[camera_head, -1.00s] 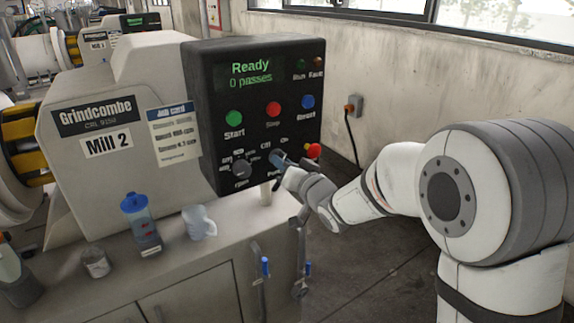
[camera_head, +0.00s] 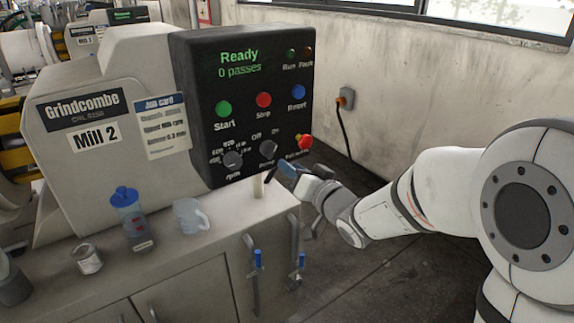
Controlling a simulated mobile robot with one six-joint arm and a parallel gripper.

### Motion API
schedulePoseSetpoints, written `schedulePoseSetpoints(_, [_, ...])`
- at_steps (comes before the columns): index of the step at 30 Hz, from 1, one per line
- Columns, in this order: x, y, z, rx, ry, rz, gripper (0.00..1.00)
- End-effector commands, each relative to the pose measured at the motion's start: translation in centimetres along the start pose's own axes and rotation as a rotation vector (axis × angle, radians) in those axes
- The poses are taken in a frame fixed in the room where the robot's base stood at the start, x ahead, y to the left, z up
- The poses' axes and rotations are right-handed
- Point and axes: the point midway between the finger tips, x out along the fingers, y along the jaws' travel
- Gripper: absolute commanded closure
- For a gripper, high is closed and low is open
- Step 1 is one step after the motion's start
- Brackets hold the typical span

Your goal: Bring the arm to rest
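My gripper (camera_head: 279,173) is at the lower right of the black control panel (camera_head: 200,100) of Mill 2. It is just below the pump knob (camera_head: 268,149) and apart from it, with the red emergency button (camera_head: 304,142) above and to its right. Its two small fingertips look spread, with nothing seen between them. My arm (camera_head: 400,205) reaches in from the right, bent at the elbow. The panel screen (camera_head: 238,64) reads "Ready, 0 passes".
On the bench top (camera_head: 185,250) stand a blue-capped bottle (camera_head: 128,220), a clear jug (camera_head: 190,217) and a metal can (camera_head: 88,258). Floor right of the bench is open up to the wall (camera_head: 400,90).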

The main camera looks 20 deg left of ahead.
Motion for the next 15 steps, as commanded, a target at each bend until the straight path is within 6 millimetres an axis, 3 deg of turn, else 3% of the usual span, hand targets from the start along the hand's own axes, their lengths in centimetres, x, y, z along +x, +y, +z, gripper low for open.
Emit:
schedulePoseSetpoints(10, [-0.2,0.2,-0.1,-0.005,-0.002,0.013,0.67])
schedulePoseSetpoints(15, [-2.4,3.0,-2.0,-0.066,-0.029,0.180,0.67])
